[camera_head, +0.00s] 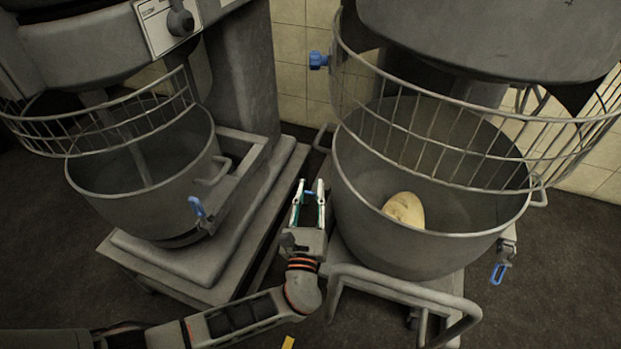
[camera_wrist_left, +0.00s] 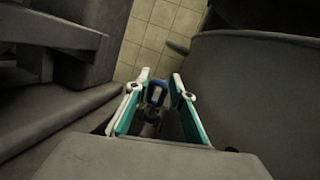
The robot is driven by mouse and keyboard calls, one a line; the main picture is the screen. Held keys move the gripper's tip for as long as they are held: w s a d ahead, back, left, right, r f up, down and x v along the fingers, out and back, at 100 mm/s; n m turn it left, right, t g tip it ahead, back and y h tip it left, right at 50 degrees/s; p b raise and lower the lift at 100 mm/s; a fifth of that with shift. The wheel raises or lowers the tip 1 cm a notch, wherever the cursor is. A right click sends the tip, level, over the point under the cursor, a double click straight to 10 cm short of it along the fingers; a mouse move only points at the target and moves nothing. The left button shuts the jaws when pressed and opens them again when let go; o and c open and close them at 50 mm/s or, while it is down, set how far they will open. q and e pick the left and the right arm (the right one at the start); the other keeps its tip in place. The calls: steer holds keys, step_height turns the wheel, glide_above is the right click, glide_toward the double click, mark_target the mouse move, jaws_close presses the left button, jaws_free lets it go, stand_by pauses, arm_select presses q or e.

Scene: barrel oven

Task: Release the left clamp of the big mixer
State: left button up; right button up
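The big mixer's grey bowl (camera_head: 430,235) stands at the right under a wire guard. My left gripper (camera_head: 310,187) is just left of this bowl, pointing away from me, with its two fingers apart. In the left wrist view, a blue-handled clamp (camera_wrist_left: 156,93) shows in the gap between the fingertips (camera_wrist_left: 160,84), nearer the left finger. I cannot tell whether a finger touches it. In the head view this clamp is not clearly seen. The clamp on the bowl's right side (camera_head: 499,270) has its blue handle hanging down. My right gripper is not in view.
A smaller mixer bowl (camera_head: 150,185) with its own blue-handled clamp (camera_head: 197,207) stands at the left. A pale rounded lump (camera_head: 404,209) lies in the big bowl. A curved metal frame bar (camera_head: 400,287) is in front of it. The gap between the mixers is narrow.

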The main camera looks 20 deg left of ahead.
arm_select(q)
step_height(320, 180, up, 9)
stand_by(0.4)
